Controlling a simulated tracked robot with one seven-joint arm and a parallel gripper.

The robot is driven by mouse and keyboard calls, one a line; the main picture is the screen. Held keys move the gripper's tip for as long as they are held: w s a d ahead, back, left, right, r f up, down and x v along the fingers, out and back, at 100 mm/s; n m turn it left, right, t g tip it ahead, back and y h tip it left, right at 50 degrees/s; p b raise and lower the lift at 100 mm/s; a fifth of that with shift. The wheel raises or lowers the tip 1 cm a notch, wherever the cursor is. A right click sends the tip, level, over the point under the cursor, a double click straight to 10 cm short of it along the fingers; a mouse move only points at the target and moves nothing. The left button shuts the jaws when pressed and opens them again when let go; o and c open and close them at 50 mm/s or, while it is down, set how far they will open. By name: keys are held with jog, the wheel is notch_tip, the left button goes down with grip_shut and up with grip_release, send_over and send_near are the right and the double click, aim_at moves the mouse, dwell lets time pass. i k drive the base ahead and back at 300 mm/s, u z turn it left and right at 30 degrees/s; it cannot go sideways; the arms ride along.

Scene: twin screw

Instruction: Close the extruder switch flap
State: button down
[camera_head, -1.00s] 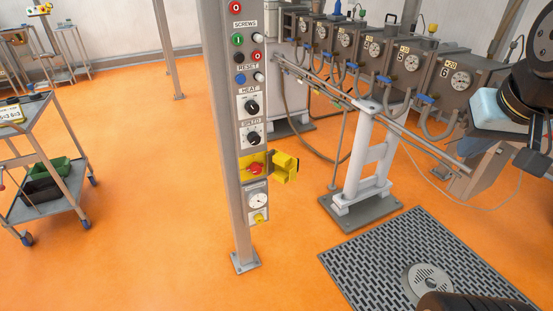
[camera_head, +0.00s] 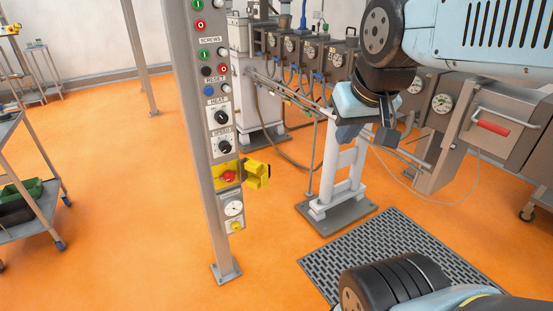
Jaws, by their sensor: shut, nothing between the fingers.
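The yellow switch flap (camera_head: 257,174) stands open on the grey control column. It sticks out to the right of a yellow switch plate with a red knob (camera_head: 228,177), which is uncovered. My gripper (camera_head: 386,140) is to the right of the flap and higher in the picture, clear of it. Its dark fingers are small and partly hidden by my wrist. They look shut with nothing held.
The column (camera_head: 192,130) carries buttons, dials and a gauge. Behind it are a white support stand (camera_head: 340,180) and extruder barrels with cables and a rail. A dark floor grate (camera_head: 370,250) lies in front. A trolley (camera_head: 42,220) stands at the left.

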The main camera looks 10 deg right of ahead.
aim_at(257, 175)
jog(key=u, duration=0.35)
jog(key=i, duration=1)
jog(key=z, duration=0.35)
